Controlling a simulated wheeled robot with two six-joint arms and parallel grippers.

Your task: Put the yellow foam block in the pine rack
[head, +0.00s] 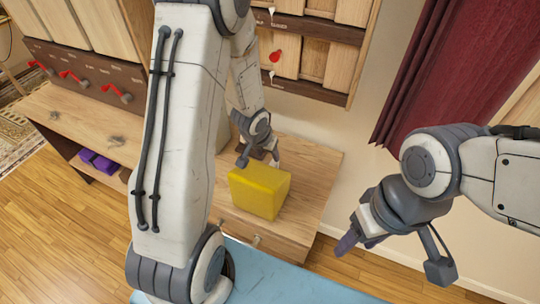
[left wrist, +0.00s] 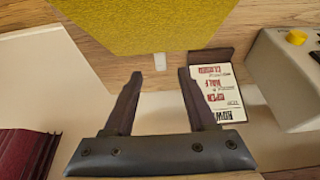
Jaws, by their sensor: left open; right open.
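The yellow foam block (head: 259,191) sits on the wooden bench top, near its right end. My left gripper (head: 260,158) is open and empty just behind the block's top edge. In the left wrist view the block (left wrist: 155,22) fills the top, beyond the two spread fingertips (left wrist: 161,75), with nothing between them. My right gripper (head: 361,241) is open and empty, out to the right of the bench. A light wooden rack-like unit (head: 347,58) stands at the top; I cannot tell whether it is the pine rack.
A wooden cabinet with red levers (head: 75,78) stands at upper left. Purple items (head: 98,161) lie on a low shelf. A printed card (left wrist: 208,90) and a grey box (left wrist: 288,80) are near my left gripper. A red curtain (head: 425,70) hangs at right. A blue surface (head: 285,281) is in front.

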